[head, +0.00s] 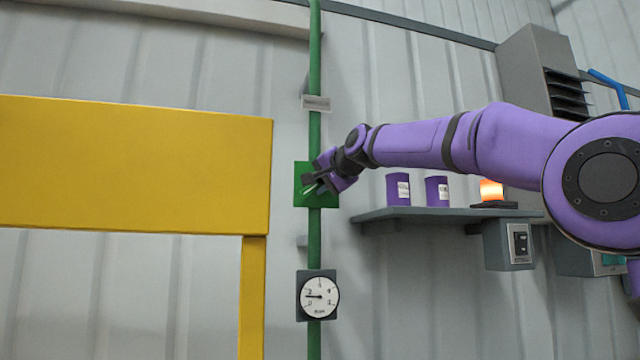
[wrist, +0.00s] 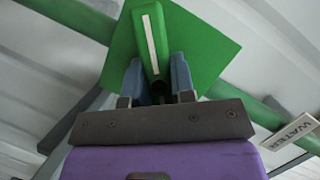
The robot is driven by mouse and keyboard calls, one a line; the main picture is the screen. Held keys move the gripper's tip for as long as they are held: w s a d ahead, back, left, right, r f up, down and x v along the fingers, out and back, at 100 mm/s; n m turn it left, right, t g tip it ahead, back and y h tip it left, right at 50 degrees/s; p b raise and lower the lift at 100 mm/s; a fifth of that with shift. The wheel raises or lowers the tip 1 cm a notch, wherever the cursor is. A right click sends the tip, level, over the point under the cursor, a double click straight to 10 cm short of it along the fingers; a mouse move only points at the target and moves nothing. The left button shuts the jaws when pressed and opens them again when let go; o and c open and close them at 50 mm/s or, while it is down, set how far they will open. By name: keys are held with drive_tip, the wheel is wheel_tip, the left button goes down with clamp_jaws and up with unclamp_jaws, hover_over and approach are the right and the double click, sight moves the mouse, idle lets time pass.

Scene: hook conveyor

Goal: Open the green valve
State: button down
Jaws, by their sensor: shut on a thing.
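The green valve (head: 301,171) sits on a green vertical pipe on the wall, with a square green plate behind it. In the wrist view the valve's green handle (wrist: 152,38) has a white stripe along it, and the plate (wrist: 205,45) shows behind. My gripper (head: 316,187) is at the valve in the head view. In the wrist view my gripper (wrist: 158,80) has one finger on each side of the handle and is shut on it. The handle's lower end is partly hidden between the fingers.
A pressure gauge (head: 319,296) is lower on the pipe. A yellow panel (head: 130,165) with a post stands left. A shelf (head: 440,215) at right holds two purple cans (head: 398,189) and a lit orange lamp (head: 491,190).

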drive_tip(key=n+h, duration=0.2)
drive_tip(key=n, duration=0.2)
drive_tip(key=shift+f, duration=0.1)
drive_tip(key=n+h, duration=0.2)
drive_tip(key=n, duration=0.1)
drive_tip(key=shift+h, duration=0.4)
idle(0.5)
drive_tip(key=c, duration=1)
unclamp_jaws()
drive_tip(key=shift+o, duration=0.2)
drive_tip(key=v, duration=1)
drive_tip(key=shift+s, duration=0.4)
